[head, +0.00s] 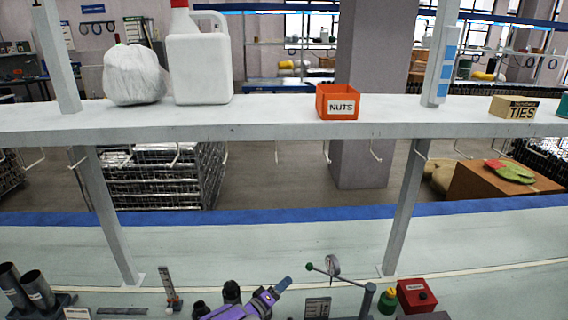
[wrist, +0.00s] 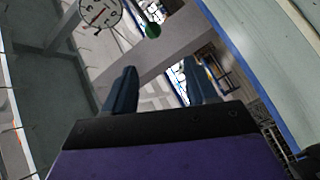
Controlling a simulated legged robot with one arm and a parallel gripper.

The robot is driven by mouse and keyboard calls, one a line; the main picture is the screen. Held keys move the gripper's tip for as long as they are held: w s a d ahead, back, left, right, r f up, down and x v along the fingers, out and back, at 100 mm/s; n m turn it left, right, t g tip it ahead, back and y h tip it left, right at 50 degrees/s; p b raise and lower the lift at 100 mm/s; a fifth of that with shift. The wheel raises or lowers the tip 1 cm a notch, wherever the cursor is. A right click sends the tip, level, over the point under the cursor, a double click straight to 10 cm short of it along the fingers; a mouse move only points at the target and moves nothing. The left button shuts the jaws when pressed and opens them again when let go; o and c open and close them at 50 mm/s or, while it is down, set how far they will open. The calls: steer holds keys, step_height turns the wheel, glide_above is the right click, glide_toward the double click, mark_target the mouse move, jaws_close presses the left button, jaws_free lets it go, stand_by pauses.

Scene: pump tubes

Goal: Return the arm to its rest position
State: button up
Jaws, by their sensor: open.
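My purple arm shows at the bottom middle of the head view, low over the bench. My gripper (head: 283,285), with blue-grey fingers, points up and to the right there. In the wrist view my gripper (wrist: 160,68) has its two dark blue fingers spread apart, with nothing held between them. A round dial gauge (head: 332,265) and a thin rod with a green ball end (head: 309,267) stand just right of the gripper in the head view. The gauge (wrist: 102,10) and green ball (wrist: 153,30) also show beyond the fingers in the wrist view.
A shelf (head: 270,128) on grey posts spans the bench. It holds a white jug (head: 200,70), a white bag (head: 133,75), an orange NUTS bin (head: 337,101) and a TIES box (head: 513,107). Dark tubes (head: 36,290) stand left, a red box (head: 416,295) right.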

steer(key=w+a+r+y, duration=0.2)
steer(key=w+r+y, duration=0.15)
steer(key=r, duration=0.25)
steer(key=w+a+r+y, duration=0.2)
steer(key=a+r+y, duration=0.1)
steer(key=r+y, duration=0.25)
steer(key=s+r+g+y, duration=0.4)
steer(key=s+r+y, duration=0.1)
steer(key=s+r, duration=0.5)
steer(key=s+d+r+m+g+h, duration=0.1)
steer(key=s+d, duration=0.5)
steer(key=s, duration=0.9)
steer(key=s+d+r+m+g+h, duration=0.1)
steer(key=s+d+g, duration=0.5)
steer(key=s, duration=1)
steer(key=s+d+r+m+g+h, duration=0.1)
steer(key=s+d+r+g, duration=0.3)
steer(key=s, duration=1.2)
steer(key=d+m, duration=0.1)
steer(key=d, duration=0.3)
steer(key=shift+s+d+r+m, duration=0.15)
steer(key=shift+s+m, duration=0.1)
steer(key=shift+m, duration=0.15)
